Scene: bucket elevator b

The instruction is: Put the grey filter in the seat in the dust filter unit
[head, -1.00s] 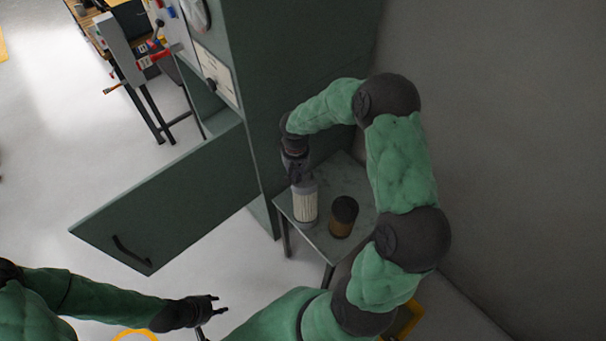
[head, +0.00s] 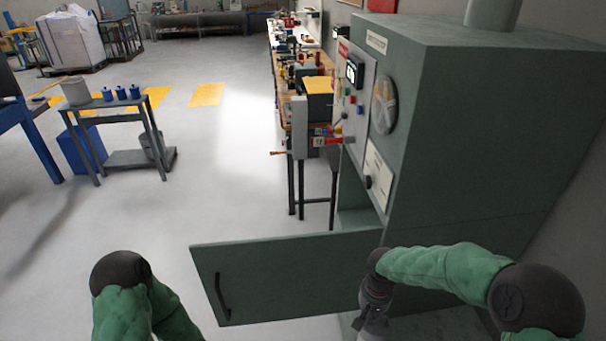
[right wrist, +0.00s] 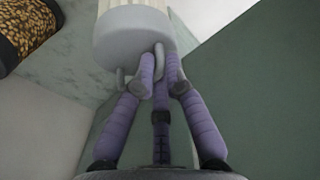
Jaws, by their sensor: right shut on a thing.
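The dust filter unit (head: 490,140) is a tall green cabinet at right in the head view. Its lower door (head: 290,278) stands open towards the left; the seat inside cannot be seen. My right gripper (head: 373,312) is low in front of the unit, beside the door. In the right wrist view its purple fingers (right wrist: 158,82) are shut on the handle at the end of the grey filter (right wrist: 135,42). The filter has a grey cap and a pale pleated body, mostly cut off by the frame. My left gripper is out of view; only its arm shows at lower left.
A dark brown used-looking filter (right wrist: 24,32) lies in view left of the grey one, by a small grey-green table (right wrist: 75,62). A workbench (head: 312,105) stands behind the unit. The floor left of the door is clear.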

